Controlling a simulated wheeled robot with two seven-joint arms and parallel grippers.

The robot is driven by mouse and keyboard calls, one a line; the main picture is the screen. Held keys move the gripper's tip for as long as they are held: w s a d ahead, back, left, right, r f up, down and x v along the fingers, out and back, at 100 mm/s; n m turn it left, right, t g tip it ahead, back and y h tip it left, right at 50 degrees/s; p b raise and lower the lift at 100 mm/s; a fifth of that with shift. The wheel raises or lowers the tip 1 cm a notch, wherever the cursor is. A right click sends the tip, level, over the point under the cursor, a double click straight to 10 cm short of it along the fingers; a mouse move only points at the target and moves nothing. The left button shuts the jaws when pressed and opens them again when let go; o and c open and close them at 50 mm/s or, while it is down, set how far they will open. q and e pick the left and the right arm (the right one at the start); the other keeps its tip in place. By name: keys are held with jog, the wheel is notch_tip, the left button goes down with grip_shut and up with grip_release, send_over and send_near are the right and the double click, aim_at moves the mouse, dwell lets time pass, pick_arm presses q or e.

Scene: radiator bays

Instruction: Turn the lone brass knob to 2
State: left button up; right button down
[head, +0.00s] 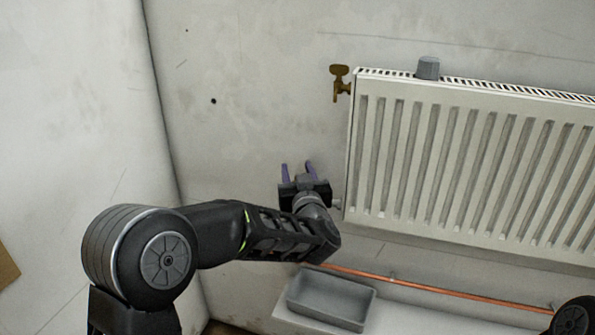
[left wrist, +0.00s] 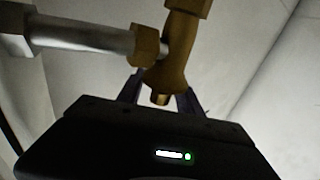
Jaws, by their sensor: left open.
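The brass knob (head: 339,71) sits on top of a brass valve (head: 341,88) at the upper left corner of the white radiator (head: 450,150). Its markings are too small to read. My left gripper (head: 298,168) is open and empty, with its two purple fingers pointing up, below and left of the valve in the head view. In the left wrist view, brass valve fittings (left wrist: 178,50) stand beyond the open fingers (left wrist: 158,95), and a grey pipe joins them from the left. The knob itself is not clearly seen there. My right gripper is out of view.
A grey cap-like object (head: 428,68) stands on the radiator's top edge. A grey open bin (head: 331,299) rests on a pale ledge (head: 400,318) below. A copper pipe (head: 430,287) runs along the wall above the ledge. The wall left of the valve is clear.

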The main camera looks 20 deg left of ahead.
pick_arm(q)
jog(key=v, duration=0.7)
jog(key=shift+s+d, duration=0.2)
jog(key=shift+s, duration=0.15)
